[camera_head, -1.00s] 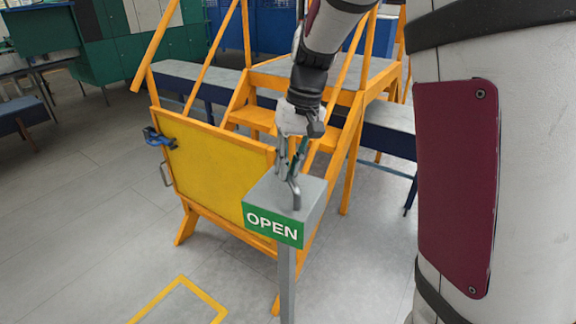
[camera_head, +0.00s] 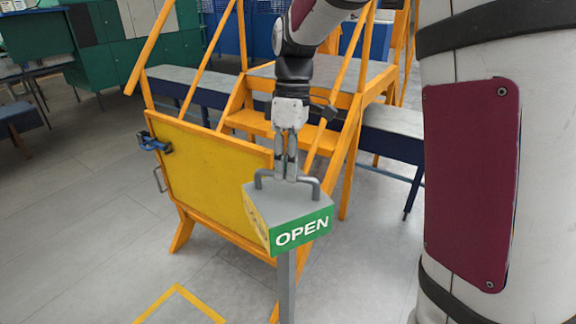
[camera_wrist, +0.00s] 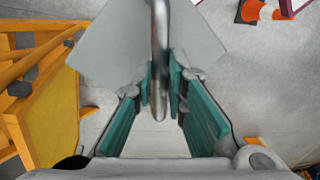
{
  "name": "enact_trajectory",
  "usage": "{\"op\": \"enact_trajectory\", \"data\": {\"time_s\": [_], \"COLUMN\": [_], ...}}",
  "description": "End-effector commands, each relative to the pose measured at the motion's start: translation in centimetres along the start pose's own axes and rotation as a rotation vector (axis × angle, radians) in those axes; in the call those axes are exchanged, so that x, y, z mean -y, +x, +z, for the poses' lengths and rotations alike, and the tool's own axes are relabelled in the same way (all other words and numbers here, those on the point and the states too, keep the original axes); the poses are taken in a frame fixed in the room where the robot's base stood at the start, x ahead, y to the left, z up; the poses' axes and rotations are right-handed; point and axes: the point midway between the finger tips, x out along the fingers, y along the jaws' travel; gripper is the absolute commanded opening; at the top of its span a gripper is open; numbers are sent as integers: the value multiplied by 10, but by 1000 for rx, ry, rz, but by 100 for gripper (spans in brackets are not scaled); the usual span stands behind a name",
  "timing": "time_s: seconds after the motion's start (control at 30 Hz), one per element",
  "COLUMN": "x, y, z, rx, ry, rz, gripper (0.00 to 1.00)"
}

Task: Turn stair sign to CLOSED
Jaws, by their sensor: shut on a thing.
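The stair sign (camera_head: 262,199) is a grey-topped box on a grey post (camera_head: 287,285). A green face with white OPEN (camera_head: 302,232) points to the front and a little right. A narrow yellowish face shows at its left, its marks too small to read. A grey bar handle (camera_head: 318,182) stands on top; in the wrist view the handle (camera_wrist: 160,30) runs between the fingers. My gripper (camera_head: 286,175) points down and is shut on the handle. In the wrist view my gripper (camera_wrist: 161,95) has its teal pads on both sides of the bar. The other sign faces are hidden.
Orange stairs (camera_head: 255,120) stand behind the sign, with a yellow gate panel (camera_head: 215,172) and blue clamp (camera_head: 153,142) at left. Grey benches (camera_head: 395,118) run behind. A yellow floor outline (camera_head: 178,290) lies front left. The left floor is open.

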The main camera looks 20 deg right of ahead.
Motion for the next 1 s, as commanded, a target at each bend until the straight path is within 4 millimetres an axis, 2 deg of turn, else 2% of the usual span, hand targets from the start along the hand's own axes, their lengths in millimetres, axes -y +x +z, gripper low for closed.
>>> {"op": "enact_trajectory", "data": {"time_s": [0.5,1.0], "x": [0,-1], "y": [-1,-1], "z": [-2,-3], "rx": [78,103], "ry": [-397,-522], "rz": [2,3], "gripper": [0,0]}}
